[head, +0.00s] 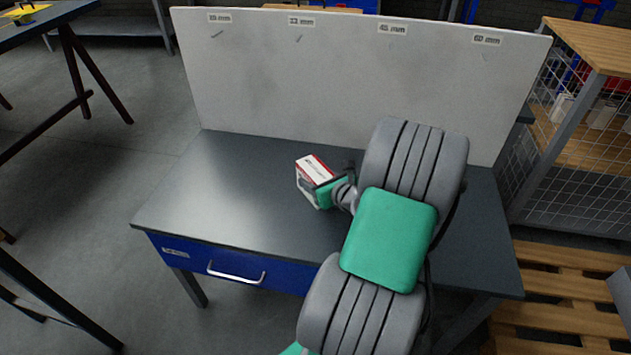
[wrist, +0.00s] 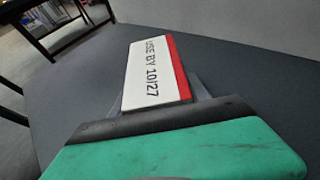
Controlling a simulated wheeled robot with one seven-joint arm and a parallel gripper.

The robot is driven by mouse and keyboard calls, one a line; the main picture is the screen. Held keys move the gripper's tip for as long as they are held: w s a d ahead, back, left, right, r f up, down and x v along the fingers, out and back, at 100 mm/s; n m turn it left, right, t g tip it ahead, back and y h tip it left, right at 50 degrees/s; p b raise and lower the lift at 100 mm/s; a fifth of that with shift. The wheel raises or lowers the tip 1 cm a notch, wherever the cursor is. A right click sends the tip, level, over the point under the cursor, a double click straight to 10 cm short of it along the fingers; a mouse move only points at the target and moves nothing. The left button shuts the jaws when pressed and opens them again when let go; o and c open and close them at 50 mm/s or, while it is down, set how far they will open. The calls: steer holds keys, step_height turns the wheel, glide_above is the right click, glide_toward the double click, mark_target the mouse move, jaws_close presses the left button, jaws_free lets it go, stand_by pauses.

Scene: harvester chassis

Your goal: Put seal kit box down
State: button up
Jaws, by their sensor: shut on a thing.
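The seal kit box (head: 313,170) is a small white box with a red edge, seen in the head view over the dark workbench top (head: 230,180). In the wrist view the box (wrist: 152,75) shows a white face reading "USE BY 10/27" and a red stripe. My gripper (head: 322,190) is shut on the box, with its green body at the box's near right side. The fingers are mostly hidden behind the gripper body in the wrist view. I cannot tell whether the box touches the bench top.
A pale upright panel (head: 300,70) with size labels stands along the bench's back edge. A blue drawer (head: 225,268) is under the front. The left part of the bench top is clear. A wire-mesh shelf (head: 570,130) and a wooden pallet (head: 560,290) are at the right.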

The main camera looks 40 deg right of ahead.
steer(key=o, duration=1.2)
steer(key=shift+f, duration=0.1)
steer(key=shift+c, duration=0.2)
steer(key=o, duration=0.4)
